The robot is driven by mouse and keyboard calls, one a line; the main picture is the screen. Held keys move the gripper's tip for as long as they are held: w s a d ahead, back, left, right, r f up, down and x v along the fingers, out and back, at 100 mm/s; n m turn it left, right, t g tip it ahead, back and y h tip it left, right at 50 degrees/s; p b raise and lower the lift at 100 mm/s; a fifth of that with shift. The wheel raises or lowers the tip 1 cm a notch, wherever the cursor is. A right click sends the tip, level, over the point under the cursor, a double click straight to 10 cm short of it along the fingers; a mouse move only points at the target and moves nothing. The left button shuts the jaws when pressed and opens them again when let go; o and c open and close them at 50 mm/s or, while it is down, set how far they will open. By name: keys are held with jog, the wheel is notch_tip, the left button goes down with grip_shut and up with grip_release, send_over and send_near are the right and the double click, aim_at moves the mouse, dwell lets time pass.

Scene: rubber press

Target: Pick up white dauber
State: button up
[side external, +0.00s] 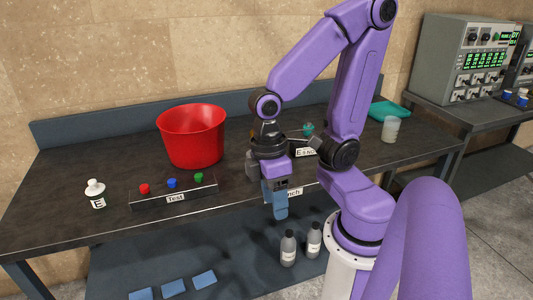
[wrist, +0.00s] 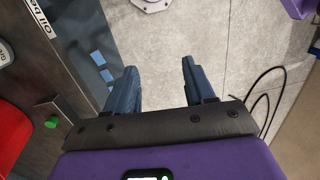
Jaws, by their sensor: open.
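A small white bottle with a rounded top and a label reading "E" (side external: 95,194) stands upright at the left end of the dark bench; it is the likeliest white dauber, but I cannot be sure. It does not show in the wrist view. My gripper (side external: 276,208) hangs at the bench's front edge, well to the right of the bottle, with its blue fingers pointing down. In the wrist view my gripper (wrist: 157,78) is open, with nothing between its fingers and the floor beyond.
A red bucket (side external: 191,138) stands behind a button strip labelled "Test" (side external: 174,196), between the bottle and my gripper. A whitish cup (side external: 390,129) and a teal tray (side external: 389,110) are at the right. Dark bottles (side external: 288,248) and blue pads (side external: 172,288) are on the lower shelf.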

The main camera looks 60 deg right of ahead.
jog(key=w+a+f+m+y, duration=0.1)
jog(key=w+a+m+y, duration=0.1)
jog(key=w+m+y, duration=1)
jog(key=w+d+m+t+h, duration=0.4)
jog(key=w+d+m+t, duration=0.5)
jog(key=m, duration=0.9)
jog(key=s+d+f+m+t+h, duration=0.1)
jog(key=d+f+m+t+h, duration=0.1)
jog(key=d+m+t+h, duration=0.7)
jog(key=s+d+f+m+g+h, duration=0.3)
jog(key=s+d+m+g+h, duration=0.35)
jog(key=s+d+m, duration=0.7)
jog(key=shift+n+t, duration=0.35)
jog(key=shift+n, duration=0.1)
jog(key=shift+d+r+x, duration=0.1)
jog(key=shift+x, duration=2.7)
jog(key=shift+d+r+x, duration=0.1)
jog(key=shift+r+x, duration=0.05)
jog(key=shift+x, duration=5.55)
jog(key=shift+d+r, duration=0.1)
jog(key=shift+d, duration=0.05)
grip_shut()
